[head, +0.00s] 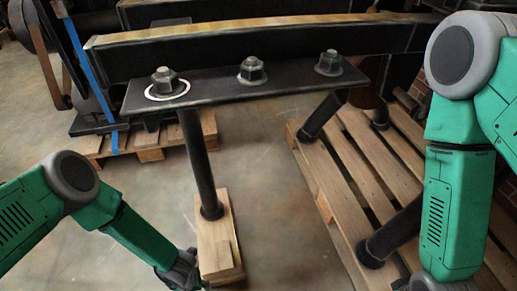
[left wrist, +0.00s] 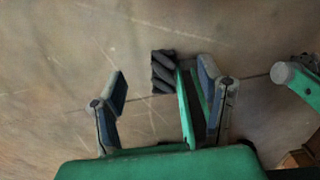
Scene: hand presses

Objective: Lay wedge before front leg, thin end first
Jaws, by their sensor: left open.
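The black front leg (head: 199,160) stands upright on a wooden board (head: 206,240) on the floor. My left gripper (head: 186,276) is low at the board's left side, partly cut off by the picture's edge. In the left wrist view my left gripper (left wrist: 162,92) is open, its fingers spread above the floor, with no wedge clearly held. My right gripper is out of view.
A black beam and plate with large bolts (head: 252,69) spans above the leg. A slatted pallet (head: 340,165) lies on the right and another pallet (head: 148,150) behind on the left. A dark ribbed object (left wrist: 163,71) shows near the fingers. Floor at centre left is clear.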

